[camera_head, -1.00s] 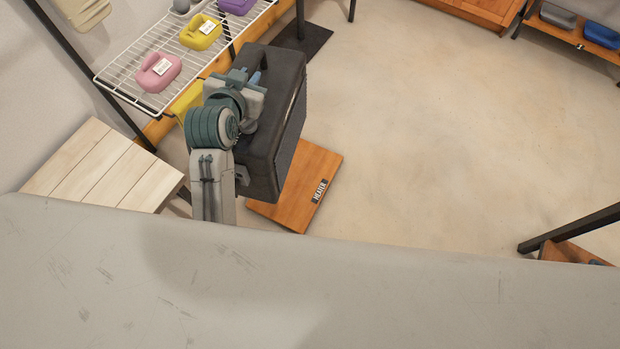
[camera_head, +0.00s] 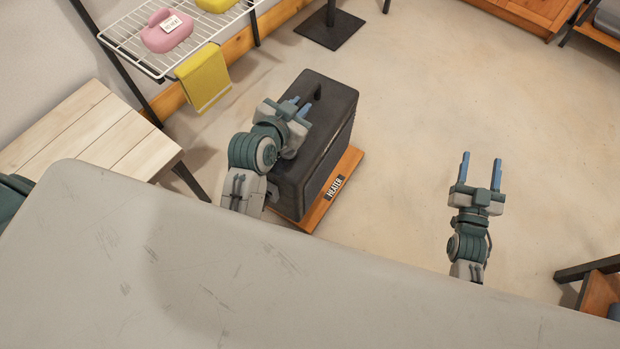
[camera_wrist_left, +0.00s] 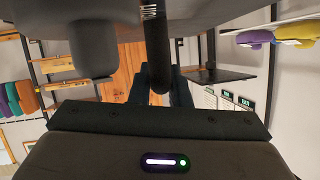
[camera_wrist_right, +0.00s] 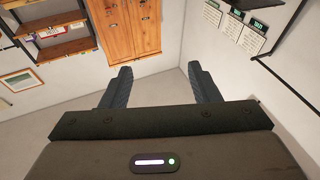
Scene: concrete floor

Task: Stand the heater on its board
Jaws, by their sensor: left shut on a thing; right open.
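The heater (camera_head: 312,150) is a black upright box with a handle on top. It stands over the orange wooden board (camera_head: 345,170), which carries a HEATER label (camera_head: 335,187); whether its base touches the board is hidden. My left gripper (camera_head: 305,105) is at the top of the heater, shut on its handle (camera_head: 318,93). In the left wrist view the dark handle bar (camera_wrist_left: 158,50) runs between the fingers. My right gripper (camera_head: 482,168) is open and empty over bare floor, well to the right of the heater; its spread fingers show in the right wrist view (camera_wrist_right: 160,90).
A white wire rack (camera_head: 140,45) with pink (camera_head: 166,32) and yellow items stands at the upper left, a yellow cloth (camera_head: 203,78) hanging from it. A pale wooden table (camera_head: 90,130) is at left. Open floor (camera_head: 420,100) lies right of the heater.

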